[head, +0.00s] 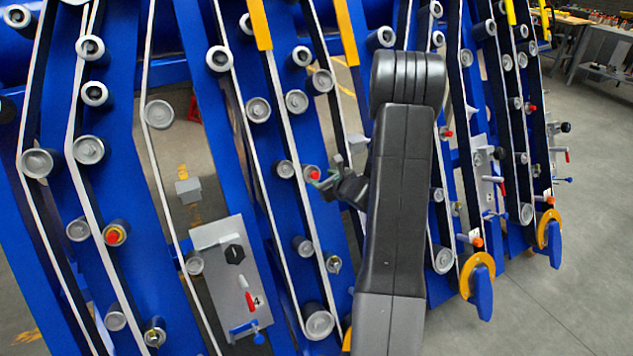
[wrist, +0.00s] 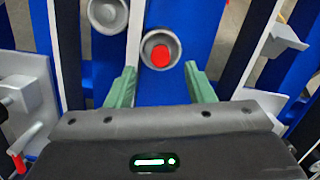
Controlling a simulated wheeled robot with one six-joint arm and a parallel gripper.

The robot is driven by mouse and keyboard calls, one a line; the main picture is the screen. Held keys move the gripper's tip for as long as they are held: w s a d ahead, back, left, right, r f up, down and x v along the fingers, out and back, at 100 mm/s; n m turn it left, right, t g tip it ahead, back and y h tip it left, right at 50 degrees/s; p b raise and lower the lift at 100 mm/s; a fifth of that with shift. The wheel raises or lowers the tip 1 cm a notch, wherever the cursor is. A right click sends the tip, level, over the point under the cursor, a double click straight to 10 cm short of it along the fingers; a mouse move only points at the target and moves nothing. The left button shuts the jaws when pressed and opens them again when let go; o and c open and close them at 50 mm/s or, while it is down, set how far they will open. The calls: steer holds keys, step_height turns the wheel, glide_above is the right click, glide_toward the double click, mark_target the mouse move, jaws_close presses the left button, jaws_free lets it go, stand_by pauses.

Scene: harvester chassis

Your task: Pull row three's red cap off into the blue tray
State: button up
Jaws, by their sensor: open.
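A red cap (head: 314,174) sits on the end of a grey roller on a blue row plate, just left of my arm in the head view. In the wrist view the red cap (wrist: 160,56) faces me inside the grey roller's rim. My gripper (head: 323,183) is beside this cap in the head view. In the wrist view the green fingers of my gripper (wrist: 162,80) are spread wide, below the cap and to either side of it, with nothing between them. I cannot read a row number at this cap. I see no blue tray in either view.
Several blue row plates with rollers and white belts stand close together. An orange-red cap (head: 115,236) is further left. Open floor (head: 570,285) lies at right.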

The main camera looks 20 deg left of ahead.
mark_target(316, 175)
steer(key=shift+p+x, duration=0.45)
steer(key=shift+x, duration=2.3)
steer(key=shift+c, duration=0.2)
steer(key=c, duration=1)
